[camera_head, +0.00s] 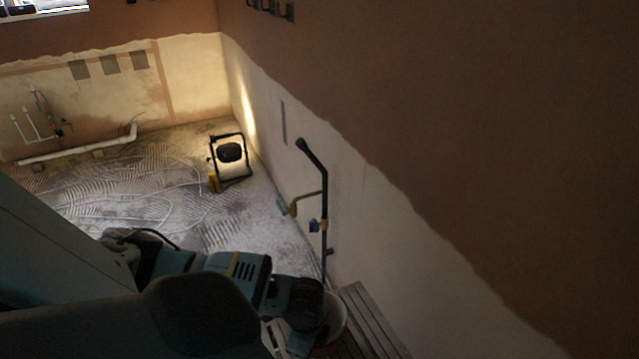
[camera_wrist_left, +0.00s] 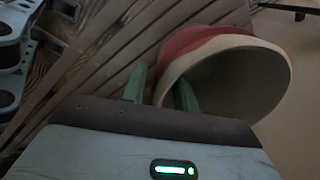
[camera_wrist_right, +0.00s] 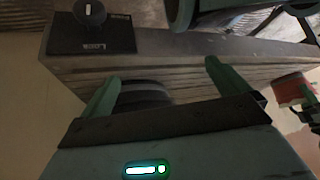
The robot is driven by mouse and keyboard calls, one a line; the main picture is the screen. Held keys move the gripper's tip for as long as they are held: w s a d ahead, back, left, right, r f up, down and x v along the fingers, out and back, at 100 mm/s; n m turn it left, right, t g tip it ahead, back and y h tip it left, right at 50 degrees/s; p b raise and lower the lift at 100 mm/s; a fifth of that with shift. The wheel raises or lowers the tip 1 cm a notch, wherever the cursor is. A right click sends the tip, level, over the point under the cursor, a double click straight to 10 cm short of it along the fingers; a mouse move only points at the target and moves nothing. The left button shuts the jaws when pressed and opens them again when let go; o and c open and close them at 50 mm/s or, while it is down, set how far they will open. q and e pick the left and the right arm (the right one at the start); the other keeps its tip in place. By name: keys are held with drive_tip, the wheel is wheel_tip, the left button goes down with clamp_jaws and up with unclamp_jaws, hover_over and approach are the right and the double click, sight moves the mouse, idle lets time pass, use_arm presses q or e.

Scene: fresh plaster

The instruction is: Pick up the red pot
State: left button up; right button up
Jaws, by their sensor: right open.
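The red pot (camera_wrist_left: 215,40) has a pale rim and lies at the right in the left wrist view, beside wooden slats. My left gripper (camera_wrist_left: 160,92) has one finger outside the pot's wall and one inside its mouth, close together on the rim. In the head view the pot (camera_head: 337,318) is mostly hidden behind my left gripper (camera_head: 305,338). My right gripper (camera_wrist_right: 162,85) is open and empty. The pot (camera_wrist_right: 291,88) also shows at the right edge of the right wrist view, clear of those fingers.
The slatted wooden surface (camera_head: 368,322) lies beside the plastered wall. In the right wrist view a black plate with a knob (camera_wrist_right: 92,35) sits on a grey ledge, and a dark round thing (camera_wrist_right: 145,93) is behind my fingers. A work lamp (camera_head: 230,153) stands on the floor.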

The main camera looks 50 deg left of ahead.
use_arm(q)
drive_tip(key=shift+f, duration=0.5)
clamp_jaws()
drive_tip(key=shift+r, duration=0.1)
